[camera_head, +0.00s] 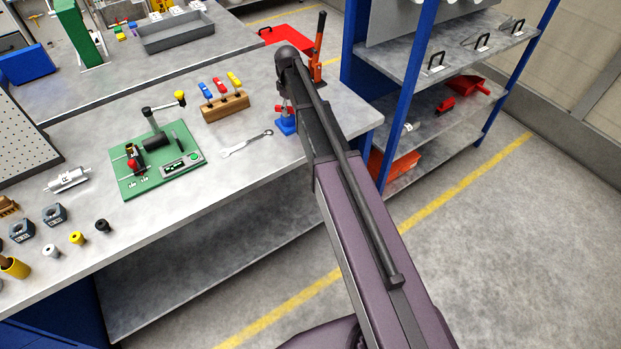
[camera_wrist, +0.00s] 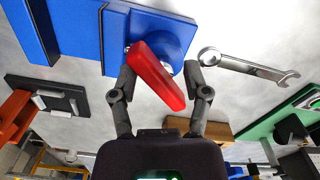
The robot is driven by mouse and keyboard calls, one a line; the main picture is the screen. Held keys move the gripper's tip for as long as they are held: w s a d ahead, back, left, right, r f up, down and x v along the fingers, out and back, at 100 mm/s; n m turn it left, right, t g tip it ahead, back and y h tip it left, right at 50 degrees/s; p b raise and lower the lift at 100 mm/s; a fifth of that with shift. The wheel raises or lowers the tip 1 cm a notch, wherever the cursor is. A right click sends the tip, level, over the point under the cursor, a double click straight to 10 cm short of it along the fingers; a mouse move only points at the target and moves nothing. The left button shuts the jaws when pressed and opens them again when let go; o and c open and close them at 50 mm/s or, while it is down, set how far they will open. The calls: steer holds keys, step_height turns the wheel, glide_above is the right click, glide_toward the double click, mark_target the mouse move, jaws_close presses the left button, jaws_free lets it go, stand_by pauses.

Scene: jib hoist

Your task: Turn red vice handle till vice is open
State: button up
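The blue vice (camera_head: 286,126) stands near the right end of the bench in the head view, partly covered by my arm. In the wrist view its blue body (camera_wrist: 165,28) fills the upper middle. The red vice handle (camera_wrist: 157,76) lies slantwise between the two fingers of my gripper (camera_wrist: 154,60). The fingers are spread wide, one on each side of the handle. Its ends come close to the fingers; I cannot tell whether they touch. The vice jaws do not show clearly. In the head view my gripper is mostly hidden by my arm.
A wrench (camera_head: 246,143) lies left of the vice; it also shows in the wrist view (camera_wrist: 245,66). A wooden block with coloured-handled tools (camera_head: 225,105) and a green fixture board (camera_head: 158,160) stand further left. An orange lever device (camera_head: 317,50) is behind; a blue shelf rack (camera_head: 405,60) stands right.

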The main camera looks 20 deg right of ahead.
steer(key=shift+s+a+m, duration=0.15)
steer(key=shift+m, duration=1.05)
step_height(320, 180, up, 14)
steer(key=p, duration=1.4)
steer(key=s+f+m+b, duration=0.1)
steer(key=s+f+b, duration=0.4)
steer(key=s, duration=0.4)
steer(key=s+f+m+b, duration=0.2)
steer(key=s+f+b, duration=0.4)
steer(key=s, duration=0.4)
steer(key=s+a+f+m+b, duration=0.1)
steer(key=s+f+b, duration=0.4)
steer(key=s, duration=0.4)
steer(key=shift+s+f+m+b, duration=0.25)
steer(key=shift+f+m+b, duration=0.05)
steer(key=shift+f+b, duration=0.1)
steer(key=shift+s, duration=0.1)
steer(key=shift+a, duration=0.1)
steer(key=shift+a, duration=0.45)
steer(key=shift+a, duration=0.1)
